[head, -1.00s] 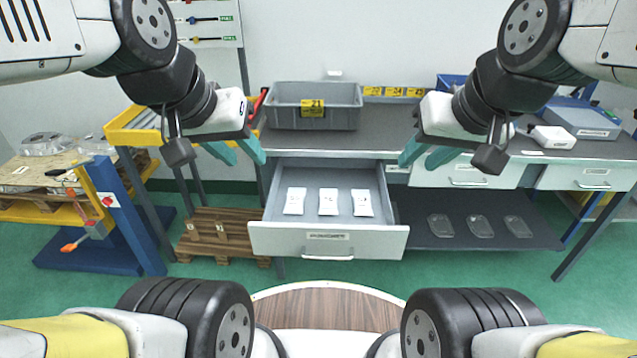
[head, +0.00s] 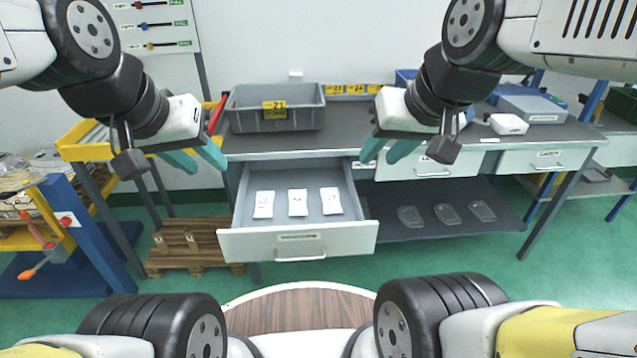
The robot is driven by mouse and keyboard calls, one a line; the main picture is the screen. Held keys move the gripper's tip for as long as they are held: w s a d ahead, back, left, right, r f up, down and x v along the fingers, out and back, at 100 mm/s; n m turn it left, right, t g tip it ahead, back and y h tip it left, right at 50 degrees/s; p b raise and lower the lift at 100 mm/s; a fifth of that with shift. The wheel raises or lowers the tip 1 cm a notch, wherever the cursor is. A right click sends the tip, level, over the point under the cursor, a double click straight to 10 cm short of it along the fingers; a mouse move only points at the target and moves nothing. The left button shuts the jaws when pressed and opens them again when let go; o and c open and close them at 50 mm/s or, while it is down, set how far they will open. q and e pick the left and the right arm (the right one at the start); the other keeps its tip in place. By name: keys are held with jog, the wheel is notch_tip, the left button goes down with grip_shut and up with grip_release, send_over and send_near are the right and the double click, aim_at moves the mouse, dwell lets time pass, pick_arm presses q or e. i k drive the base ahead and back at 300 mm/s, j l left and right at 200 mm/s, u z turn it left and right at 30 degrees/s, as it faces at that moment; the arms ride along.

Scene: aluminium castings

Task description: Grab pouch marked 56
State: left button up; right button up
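Three white pouches lie side by side in the open drawer (head: 348,238): a left pouch (head: 264,204), a middle pouch (head: 298,203) and a right pouch (head: 331,201). Their markings are too small to read, so I cannot tell which is 56. My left gripper (head: 205,160) hangs above and to the left of the drawer, its teal fingers apart and empty. My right gripper (head: 379,152) hangs above the drawer's right side, its teal fingers apart and empty. Neither touches a pouch.
A grey bin (head: 275,112) labelled 21 stands on the workbench (head: 350,135) behind the drawer. A white box (head: 508,124) sits to the right on the bench. Clear trays (head: 445,214) lie on the lower shelf. A wooden pallet (head: 186,246) is on the floor at left.

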aim_at(297, 198)
jog(key=i+j+z, duration=0.4)
jog(key=j, duration=0.2)
jog(key=i+j+z, duration=0.2)
jog(key=j, duration=0.15)
